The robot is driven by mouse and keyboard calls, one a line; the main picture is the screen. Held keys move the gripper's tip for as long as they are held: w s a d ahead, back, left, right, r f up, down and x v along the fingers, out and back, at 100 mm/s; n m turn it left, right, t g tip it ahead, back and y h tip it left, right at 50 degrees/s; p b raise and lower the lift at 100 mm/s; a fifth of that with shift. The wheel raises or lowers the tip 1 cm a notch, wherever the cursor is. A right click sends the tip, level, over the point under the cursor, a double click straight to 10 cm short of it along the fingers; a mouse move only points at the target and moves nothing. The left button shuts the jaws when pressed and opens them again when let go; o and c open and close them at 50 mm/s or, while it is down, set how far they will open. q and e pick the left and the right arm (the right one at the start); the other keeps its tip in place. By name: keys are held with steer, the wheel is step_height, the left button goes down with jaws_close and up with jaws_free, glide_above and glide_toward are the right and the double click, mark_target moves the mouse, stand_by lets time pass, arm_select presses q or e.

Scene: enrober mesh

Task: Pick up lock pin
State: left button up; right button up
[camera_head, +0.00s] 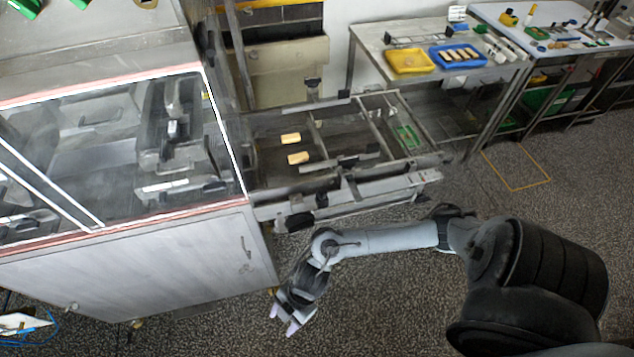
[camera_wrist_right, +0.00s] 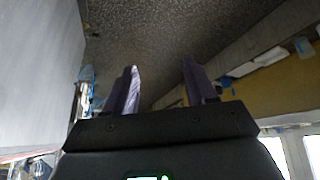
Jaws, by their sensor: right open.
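My right gripper (camera_head: 285,318) is low over the dark speckled floor, just right of the cabinet's lower corner. Its two pale purple fingers also show in the right wrist view (camera_wrist_right: 163,82). They stand apart with nothing between them. I cannot make out a lock pin for certain in either view. A small dark handle-like part (camera_head: 246,256) is on the cabinet's side, up and left of the right gripper and apart from it. My left gripper is in neither view.
A grey cabinet (camera_head: 130,265) with a clear-covered top fills the left. An open metal frame (camera_head: 345,190) with two pale yellow blocks adjoins it. A table at the back holds a yellow tray (camera_head: 409,70) and a blue tray (camera_head: 437,57). The floor (camera_head: 390,310) around the right gripper looks clear.

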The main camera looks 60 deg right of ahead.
steer(key=w+d+r+n+g+h+p, duration=0.1)
steer(key=d+r+p, duration=0.25)
steer(key=d, duration=0.35)
steer(key=w+d+r+g+h+p, duration=0.1)
steer(key=w+d+r+p, duration=0.1)
steer(key=d+r, duration=0.4)
step_height(320, 180, up, 14)
steer(key=m+h+p, duration=0.1)
steer(key=h+p, duration=0.2)
steer(key=p, duration=0.3)
glide_above(322, 190)
step_height(322, 190, down, 4)
steer(key=shift+s+a+f+b, duration=0.15)
steer(key=shift+f+b, duration=0.1)
steer(key=shift+b, duration=0.7)
steer(key=shift+f, duration=2.65)
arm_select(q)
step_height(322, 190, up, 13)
arm_select(e)
jaws_close()
